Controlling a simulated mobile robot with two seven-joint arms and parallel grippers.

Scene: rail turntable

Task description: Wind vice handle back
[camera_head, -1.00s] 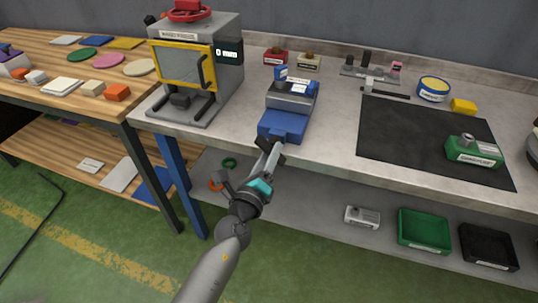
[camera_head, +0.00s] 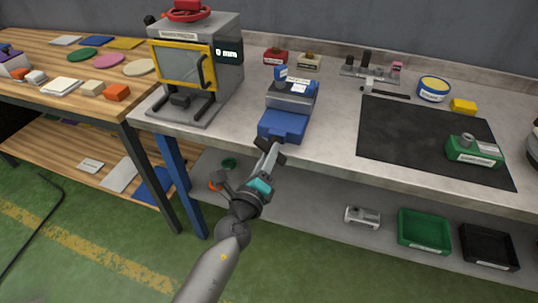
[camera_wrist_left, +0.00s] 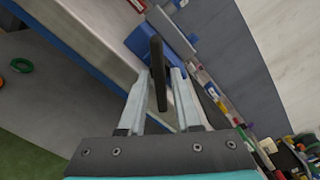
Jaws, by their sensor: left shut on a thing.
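The blue and grey vice (camera_head: 284,122) stands at the front edge of the grey workbench, left of the black mat. In the left wrist view, the vice handle is a dark bar (camera_wrist_left: 157,72) running between the fingers of my left gripper (camera_wrist_left: 162,82); the blue vice body (camera_wrist_left: 150,42) shows beyond it. In the head view, my left gripper (camera_head: 270,152) is at the front of the vice, shut on the handle, which is mostly hidden there. My right gripper is in neither view.
A grey press (camera_head: 195,65) with a yellow-framed window and red wheel stands left of the vice. A black mat (camera_head: 420,130) holds a green labelled block (camera_head: 474,152). The shelf below carries a green tray (camera_head: 424,232) and a black tray (camera_head: 488,246).

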